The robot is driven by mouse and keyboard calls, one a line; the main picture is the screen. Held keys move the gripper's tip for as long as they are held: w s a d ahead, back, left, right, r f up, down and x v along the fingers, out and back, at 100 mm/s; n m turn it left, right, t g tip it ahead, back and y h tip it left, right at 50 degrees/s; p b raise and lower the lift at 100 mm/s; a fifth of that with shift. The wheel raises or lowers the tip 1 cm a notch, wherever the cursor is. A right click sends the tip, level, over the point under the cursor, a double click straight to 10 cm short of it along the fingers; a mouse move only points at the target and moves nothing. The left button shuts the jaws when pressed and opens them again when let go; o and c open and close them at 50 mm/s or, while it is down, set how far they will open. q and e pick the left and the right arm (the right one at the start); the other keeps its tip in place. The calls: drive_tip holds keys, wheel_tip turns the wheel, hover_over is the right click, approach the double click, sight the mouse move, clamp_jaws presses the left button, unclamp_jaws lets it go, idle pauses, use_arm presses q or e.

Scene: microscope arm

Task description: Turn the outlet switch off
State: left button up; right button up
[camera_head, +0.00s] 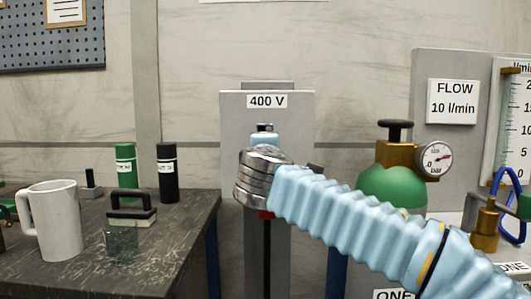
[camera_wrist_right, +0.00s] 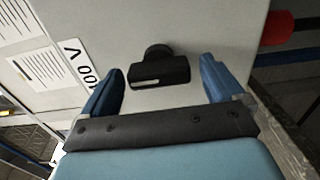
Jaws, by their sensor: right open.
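The outlet switch (camera_wrist_right: 158,72) is a black knob with a bar-shaped handle and a pale line on it, on a grey panel. In the right wrist view it sits between the two blue fingers of my right gripper (camera_wrist_right: 161,66), apart from both. The gripper is open and empty. In the head view the grey panel (camera_head: 297,110) bears a 400 V label (camera_head: 267,101). My right arm and wrist cover the panel's middle there, so the switch cannot be made out. My left gripper is in neither view.
A dark table (camera_head: 180,240) at left holds a white mug (camera_head: 56,222), a black-handled block (camera_head: 131,207), a green bottle (camera_head: 125,168) and a black bottle (camera_head: 167,172). A green gas cylinder (camera_head: 385,186) with gauge stands right. A red part (camera_wrist_right: 278,27) shows beside the switch.

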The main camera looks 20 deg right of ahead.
drive_tip(key=b+v, duration=0.1)
drive_tip(key=v, duration=1.1)
drive_tip(key=shift+s+b, duration=0.2)
drive_tip(key=shift+b, duration=0.2)
drive_tip(key=shift+a, duration=0.1)
